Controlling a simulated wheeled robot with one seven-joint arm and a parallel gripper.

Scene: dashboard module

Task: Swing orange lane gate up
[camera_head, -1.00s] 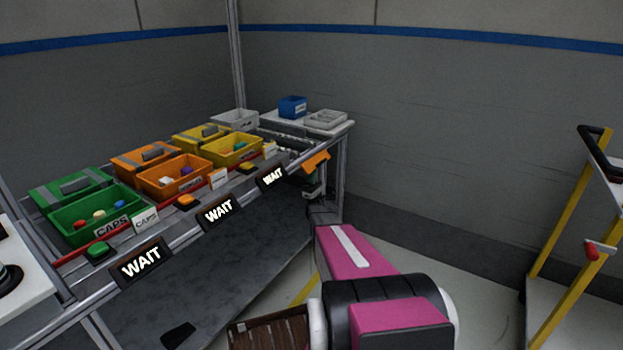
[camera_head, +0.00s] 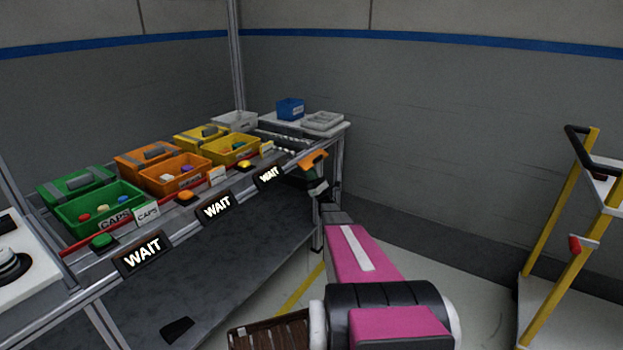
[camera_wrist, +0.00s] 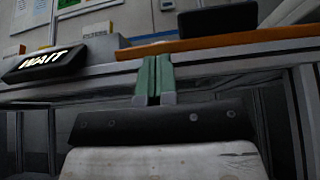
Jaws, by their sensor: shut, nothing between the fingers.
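The orange lane gate (camera_head: 313,159) is a flat orange flap at the right end of the sloped bench, past the rightmost WAIT sign. It also shows in the wrist view (camera_wrist: 235,42) as a long orange edge across the upper right, nearly level. My gripper (camera_wrist: 154,62) is shut and empty, its green fingers side by side just below the orange edge. I cannot tell whether the fingertips touch it. In the head view my gripper (camera_head: 317,184) is small, directly under the flap, with my pink arm leading to it.
Green (camera_head: 98,207), orange (camera_head: 178,176) and yellow (camera_head: 233,151) bins stand along the bench, with buttons and lit WAIT signs (camera_head: 217,207) in front. A blue bin (camera_head: 291,109) sits on the far table. A yellow-framed cart (camera_head: 560,205) stands at right. Floor between is open.

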